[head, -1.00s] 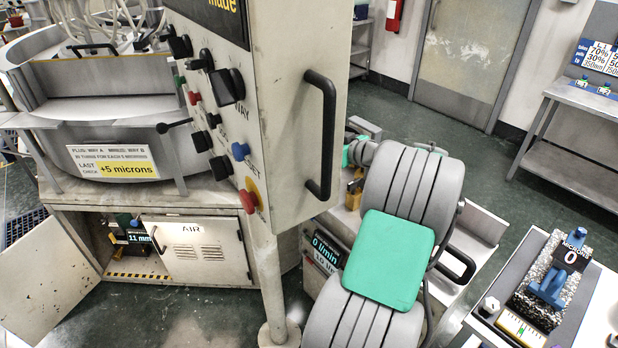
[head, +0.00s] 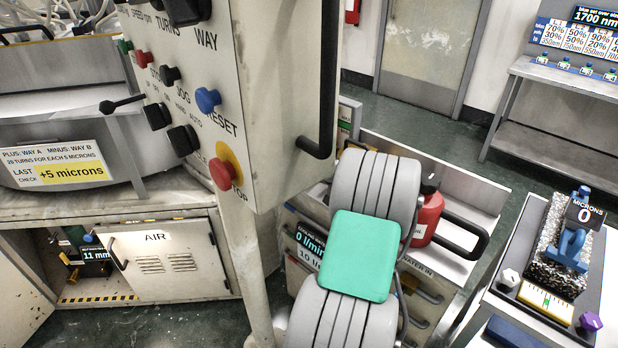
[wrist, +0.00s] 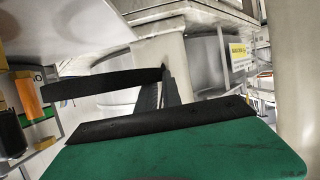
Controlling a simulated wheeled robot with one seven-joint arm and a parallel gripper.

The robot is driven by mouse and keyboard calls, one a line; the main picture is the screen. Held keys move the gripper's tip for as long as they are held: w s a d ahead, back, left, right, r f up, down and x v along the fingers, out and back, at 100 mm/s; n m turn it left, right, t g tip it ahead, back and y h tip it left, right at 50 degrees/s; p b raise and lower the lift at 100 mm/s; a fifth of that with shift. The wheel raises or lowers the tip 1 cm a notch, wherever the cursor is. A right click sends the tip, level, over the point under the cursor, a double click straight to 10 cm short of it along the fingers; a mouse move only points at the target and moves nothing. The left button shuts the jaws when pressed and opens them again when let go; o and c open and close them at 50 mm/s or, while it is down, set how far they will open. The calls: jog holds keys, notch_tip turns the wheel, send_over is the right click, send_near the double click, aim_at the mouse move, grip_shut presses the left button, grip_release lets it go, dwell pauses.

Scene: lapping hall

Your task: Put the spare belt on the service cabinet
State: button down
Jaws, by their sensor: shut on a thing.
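My gripper (wrist: 165,77) shows in the wrist view, its two dark fingers close together beyond a green housing with a black edge. It is shut on a black band, which looks like the spare belt (wrist: 100,86); the band sticks out to the left of the fingertips. In the head view the gripper and belt are hidden.
A control box (head: 285,100) on a post hangs close in front, left of my arm. A red container (head: 428,215) stands on the drawer cabinet's top. An open AIR cupboard (head: 165,262) is at left. A bench with a micron gauge (head: 572,245) is at right.

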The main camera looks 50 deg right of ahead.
jog(key=f+b, duration=0.2)
jog(key=b, duration=0.1)
jog(key=shift+w+d, duration=0.1)
jog(key=shift+w, duration=0.1)
notch_tip(320, 180, up, 4)
jog(key=s+b, duration=0.1)
jog(key=b, duration=0.4)
notch_tip(320, 180, down, 10)
jog(key=b, duration=0.1)
jog(key=shift+a+h, duration=0.2)
jog(key=shift+h, duration=0.1)
jog(key=c, duration=1.5)
grip_release()
